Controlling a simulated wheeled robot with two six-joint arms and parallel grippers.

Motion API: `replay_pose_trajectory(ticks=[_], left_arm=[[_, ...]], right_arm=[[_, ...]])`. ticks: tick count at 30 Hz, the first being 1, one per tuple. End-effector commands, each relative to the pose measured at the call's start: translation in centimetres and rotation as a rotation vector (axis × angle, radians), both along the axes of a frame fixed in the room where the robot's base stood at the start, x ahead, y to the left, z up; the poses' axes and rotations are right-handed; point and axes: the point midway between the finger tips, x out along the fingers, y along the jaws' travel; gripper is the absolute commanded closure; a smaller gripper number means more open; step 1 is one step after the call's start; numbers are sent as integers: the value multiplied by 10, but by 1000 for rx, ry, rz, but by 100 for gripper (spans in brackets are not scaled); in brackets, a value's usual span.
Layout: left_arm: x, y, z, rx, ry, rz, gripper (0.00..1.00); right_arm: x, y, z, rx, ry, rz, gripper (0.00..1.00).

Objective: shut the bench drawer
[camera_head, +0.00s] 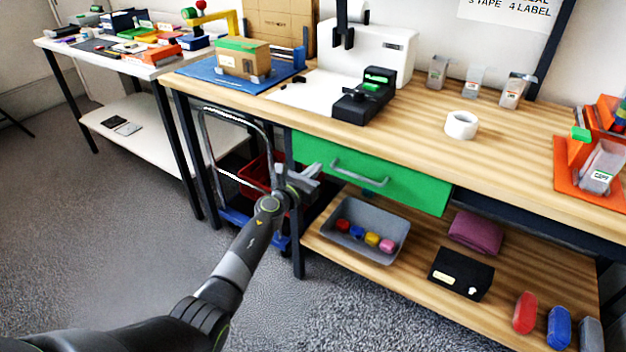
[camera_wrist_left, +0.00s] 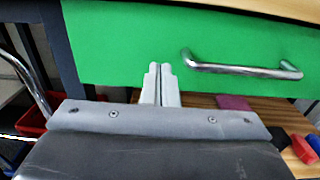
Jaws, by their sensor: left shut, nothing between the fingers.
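The bench drawer (camera_head: 410,188) has a green front with a silver bar handle (camera_head: 358,174), under the front edge of the wooden bench top. No drawer interior shows, and its front sits close to the bench edge; I cannot tell whether a small gap is left. My left gripper (camera_head: 316,170) is shut and empty, in front of the left part of the drawer front. In the left wrist view its fingertips (camera_wrist_left: 160,68) overlap the green front (camera_wrist_left: 115,45), left of the handle (camera_wrist_left: 240,70). Contact with the front cannot be made out. My right gripper is out of view.
Below the drawer, a shelf holds a grey bin (camera_head: 385,228) with coloured pieces, a black box (camera_head: 460,274) and a purple item (camera_head: 476,232). A cart with a metal handle (camera_head: 205,135) and a red crate (camera_head: 255,172) stands left of my gripper. Open floor lies at the lower left.

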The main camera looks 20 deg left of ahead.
Motion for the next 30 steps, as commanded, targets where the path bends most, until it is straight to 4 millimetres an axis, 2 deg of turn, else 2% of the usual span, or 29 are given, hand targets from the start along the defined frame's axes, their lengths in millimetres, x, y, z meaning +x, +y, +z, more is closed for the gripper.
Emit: replay_pose_trajectory(ticks=[2, 7, 18, 27, 30], left_arm=[[-8, 2, 2, -2, 2, 0, 100], [-26, 7, 1, 0, 3, 0, 100], [-84, 25, -1, -1, 4, -1, 100], [-96, 29, -3, -4, 5, -1, 100], [-100, 33, -12, -60, 40, 12, 100]], right_arm=[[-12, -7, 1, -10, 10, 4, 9], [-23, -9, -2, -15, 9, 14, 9], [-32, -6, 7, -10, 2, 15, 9], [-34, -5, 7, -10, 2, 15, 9], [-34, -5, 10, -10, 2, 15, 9]])
